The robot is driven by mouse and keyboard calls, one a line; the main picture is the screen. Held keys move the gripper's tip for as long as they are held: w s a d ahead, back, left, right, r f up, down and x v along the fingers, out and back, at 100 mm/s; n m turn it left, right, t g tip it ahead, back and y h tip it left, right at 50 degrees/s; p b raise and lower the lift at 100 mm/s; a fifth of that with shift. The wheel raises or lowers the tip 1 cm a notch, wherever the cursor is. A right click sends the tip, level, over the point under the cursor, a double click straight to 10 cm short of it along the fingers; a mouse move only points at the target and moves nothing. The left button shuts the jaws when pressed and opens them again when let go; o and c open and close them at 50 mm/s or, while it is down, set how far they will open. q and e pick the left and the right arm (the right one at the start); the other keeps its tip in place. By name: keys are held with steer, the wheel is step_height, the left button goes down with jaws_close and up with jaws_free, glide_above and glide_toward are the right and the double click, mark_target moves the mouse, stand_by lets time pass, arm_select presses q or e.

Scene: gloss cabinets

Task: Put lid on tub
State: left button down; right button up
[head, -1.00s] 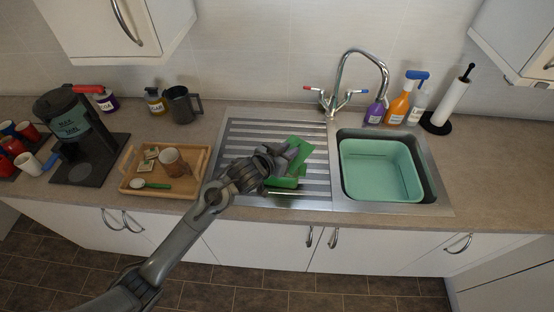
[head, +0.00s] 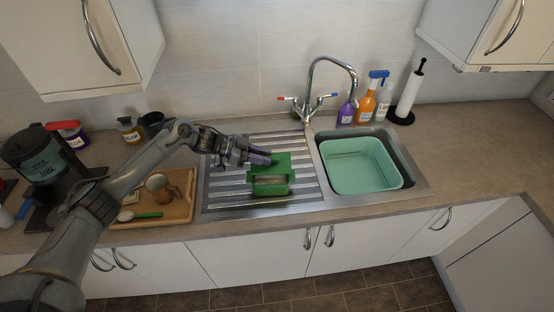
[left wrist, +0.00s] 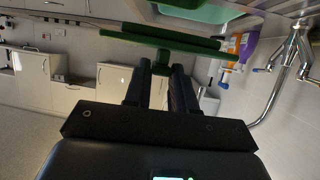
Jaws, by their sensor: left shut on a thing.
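The open green tub (head: 270,187) stands on the metal draining board, left of the sink. Its pale inside shows at the front. The flat green lid (head: 284,161) is at the tub's far side in the head view, partly overlapping it; I cannot tell the exact gap between them. My left gripper (head: 264,158) comes in from the left and is shut on the lid. In the left wrist view the lid (left wrist: 175,40) lies edge-on across the fingertips, with its grip between the fingers (left wrist: 158,80). My right gripper is not in view.
A teal basin (head: 360,165) sits in the sink beneath a tall tap (head: 310,95). Spray bottles (head: 367,100) and a paper roll (head: 409,90) stand behind it. A wooden tray (head: 178,208) with a mug (head: 157,182) is at left. The counter right of the sink is clear.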

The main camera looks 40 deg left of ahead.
mark_target(262, 166)
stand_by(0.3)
arm_select(q)
steer(key=shift+a, duration=0.1)
steer(key=shift+f+b, duration=1.5)
steer(key=shift+f, duration=0.8)
steer(key=shift+f, duration=0.2)
steer(key=shift+f+b, duration=0.55)
steer(key=c, duration=0.8)
jaws_free()
steer(key=shift+c, duration=0.2)
steer(key=shift+s, duration=0.1)
